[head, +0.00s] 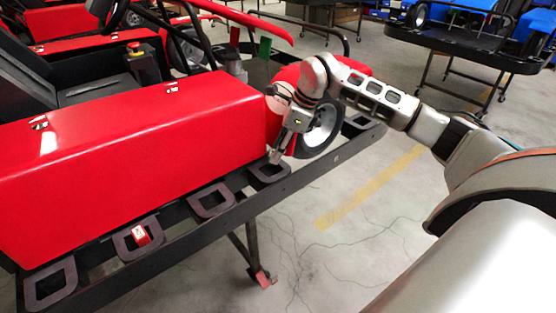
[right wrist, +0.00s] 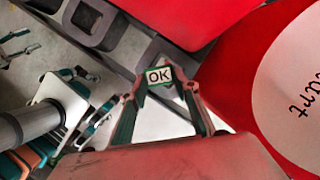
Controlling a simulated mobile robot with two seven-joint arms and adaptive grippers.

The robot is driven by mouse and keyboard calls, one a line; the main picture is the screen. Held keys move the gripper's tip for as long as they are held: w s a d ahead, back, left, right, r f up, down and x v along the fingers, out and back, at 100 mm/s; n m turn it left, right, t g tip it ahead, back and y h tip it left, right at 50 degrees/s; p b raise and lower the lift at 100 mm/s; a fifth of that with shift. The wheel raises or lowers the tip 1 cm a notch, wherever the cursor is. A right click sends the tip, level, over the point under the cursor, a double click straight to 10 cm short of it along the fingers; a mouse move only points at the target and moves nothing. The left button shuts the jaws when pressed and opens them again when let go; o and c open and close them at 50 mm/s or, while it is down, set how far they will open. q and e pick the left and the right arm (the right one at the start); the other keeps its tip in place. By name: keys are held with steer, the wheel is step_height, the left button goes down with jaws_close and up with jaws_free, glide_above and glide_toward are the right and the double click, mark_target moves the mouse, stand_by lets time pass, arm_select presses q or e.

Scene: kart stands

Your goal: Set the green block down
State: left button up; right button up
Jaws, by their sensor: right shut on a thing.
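My right gripper (head: 275,156) points down close beside the red kart body, over the far part of the stand's slotted rail (head: 262,196). In the right wrist view its fingers (right wrist: 160,84) are closed on the green block (right wrist: 158,76), which has a white OK label facing the camera. The block is mostly hidden in the head view, so I cannot tell whether it touches the rail. My left gripper does not show in the head view.
The red kart body (head: 130,150) rises directly beside the rail. A red block (head: 140,235) sits at a nearer slotted pad (head: 138,246). A wheel (head: 318,128) stands just behind my right gripper. Open floor (head: 330,260) lies right of the stand.

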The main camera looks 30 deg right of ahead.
steer(key=shift+f, duration=1.85)
steer(key=shift+f, duration=0.15)
steer(key=o, duration=0.6)
steer(key=shift+o, duration=0.2)
steer(key=v, duration=1.2)
steer(key=shift+a, duration=0.1)
